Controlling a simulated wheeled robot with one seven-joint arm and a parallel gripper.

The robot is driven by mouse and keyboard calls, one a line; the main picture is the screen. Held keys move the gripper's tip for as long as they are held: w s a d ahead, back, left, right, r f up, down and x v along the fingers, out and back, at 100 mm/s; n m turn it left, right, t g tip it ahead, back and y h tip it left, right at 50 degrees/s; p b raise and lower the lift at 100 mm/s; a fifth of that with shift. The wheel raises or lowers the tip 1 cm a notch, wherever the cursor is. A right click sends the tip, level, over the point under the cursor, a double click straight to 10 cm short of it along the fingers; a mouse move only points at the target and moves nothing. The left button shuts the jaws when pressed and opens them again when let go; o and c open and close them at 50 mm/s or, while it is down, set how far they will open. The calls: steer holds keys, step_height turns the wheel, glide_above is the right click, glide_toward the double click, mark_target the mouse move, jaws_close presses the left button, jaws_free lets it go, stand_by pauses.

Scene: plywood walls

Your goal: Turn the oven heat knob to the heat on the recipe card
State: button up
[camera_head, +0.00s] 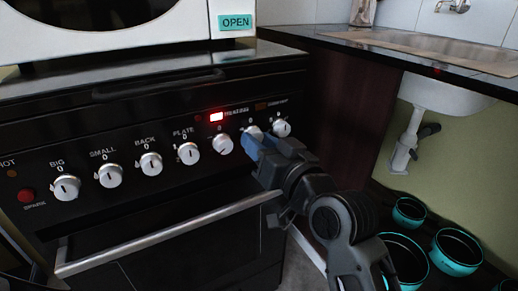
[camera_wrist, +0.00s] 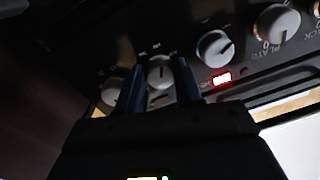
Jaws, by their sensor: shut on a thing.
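The black oven's front panel (camera_head: 112,158) carries a row of silver knobs. My gripper (camera_head: 254,146) reaches up from the lower right to the second knob from the right (camera_head: 253,132). In the wrist view, the blue fingers of my gripper (camera_wrist: 160,84) stand on either side of this knob (camera_wrist: 160,70), shut on it. Its pointer mark faces up in that view. The label and scale by it are too small and dark to read, so I cannot confirm it is the heat knob. No recipe card shows.
Neighbouring knobs sit close on both sides, one to the left (camera_head: 222,145) and one to the right (camera_head: 281,128). A red lamp (camera_head: 216,117) glows above them. The oven door handle (camera_head: 165,235) runs below. Teal-rimmed pots (camera_head: 457,250) stand at the lower right.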

steer(key=shift+a+r+n, duration=0.1)
steer(key=shift+r+n, duration=0.3)
steer(key=shift+n, duration=0.2)
steer(key=o, duration=1)
steer(key=shift+f, duration=0.15)
steer(key=shift+o, duration=0.2)
steer(key=shift+s+f, duration=0.1)
